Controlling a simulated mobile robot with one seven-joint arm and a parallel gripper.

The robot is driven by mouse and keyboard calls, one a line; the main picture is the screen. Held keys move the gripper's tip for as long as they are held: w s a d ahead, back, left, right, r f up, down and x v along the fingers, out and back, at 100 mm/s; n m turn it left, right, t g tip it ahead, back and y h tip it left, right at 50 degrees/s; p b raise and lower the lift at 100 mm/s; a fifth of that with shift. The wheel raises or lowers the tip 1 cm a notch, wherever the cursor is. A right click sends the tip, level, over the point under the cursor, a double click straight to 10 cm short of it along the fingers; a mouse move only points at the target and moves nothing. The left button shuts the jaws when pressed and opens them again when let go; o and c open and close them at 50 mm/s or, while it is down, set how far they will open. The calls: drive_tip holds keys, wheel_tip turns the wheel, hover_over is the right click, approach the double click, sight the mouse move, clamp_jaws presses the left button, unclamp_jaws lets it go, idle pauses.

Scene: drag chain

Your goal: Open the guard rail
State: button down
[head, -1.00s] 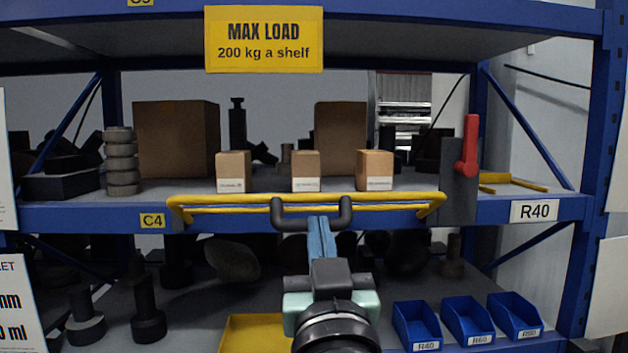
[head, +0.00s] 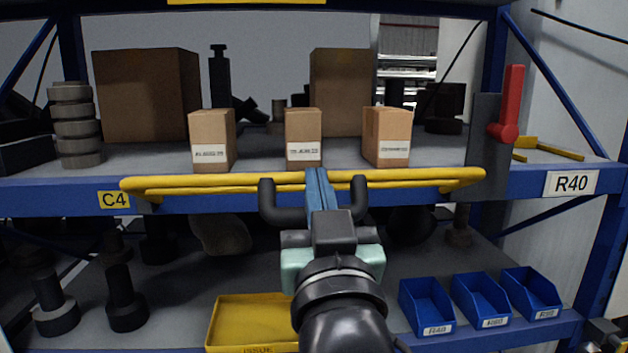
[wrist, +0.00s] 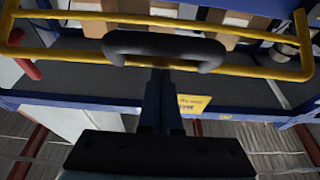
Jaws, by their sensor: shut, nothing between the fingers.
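The guard rail is a yellow tube frame (head: 220,183) along the front edge of the upper shelf, in front of three small cartons. It also spans the top of the wrist view (wrist: 70,17). A black handle (head: 267,200) is at its middle and shows as a curved bar in the wrist view (wrist: 165,46). My gripper (head: 318,175) is shut and empty, its fingers overlapping the handle's middle. In the wrist view, the fingertips (wrist: 160,75) lie just below the handle bar; I cannot tell whether they touch it. A red lever (head: 511,105) stands upright on a grey plate right of the rail.
Small cartons (head: 303,135) stand close behind the rail. Blue bins (head: 426,306) and a yellow tray (head: 250,305) sit on the lower shelf. The blue shelf beam (head: 400,200) runs behind my gripper. A rack post stands at the far right.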

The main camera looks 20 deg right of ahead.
drive_tip(key=shift+s+a+f+b, duration=0.1)
drive_tip(key=shift+s+f+b, duration=0.2)
drive_tip(key=shift+f, duration=0.4)
drive_tip(key=shift+s, duration=0.15)
